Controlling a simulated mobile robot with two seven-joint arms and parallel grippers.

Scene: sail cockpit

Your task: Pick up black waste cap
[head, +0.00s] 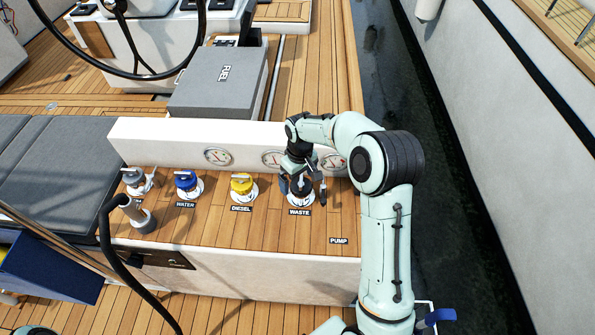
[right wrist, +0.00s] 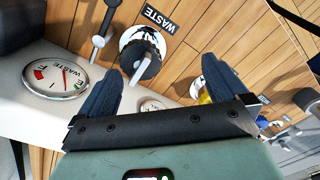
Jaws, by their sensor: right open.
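The black waste cap (head: 300,186) sits in a white collar on the wooden deck top, just behind the WASTE label (head: 300,212). In the right wrist view the black cap (right wrist: 149,66) shows with a silver handle across it, on its white collar. My right gripper (head: 304,187) is open over the cap, with one finger at each side of it in the head view. In the right wrist view the open fingers (right wrist: 162,70) are empty and the cap lies ahead between them. Contact with the cap cannot be told. My left gripper is out of view.
A yellow diesel cap (head: 241,182), a blue water cap (head: 186,180) and a grey cap (head: 133,177) stand in a row to the left. A low white wall with gauges (head: 217,156) is close behind. The deck near the PUMP label (head: 339,240) is clear.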

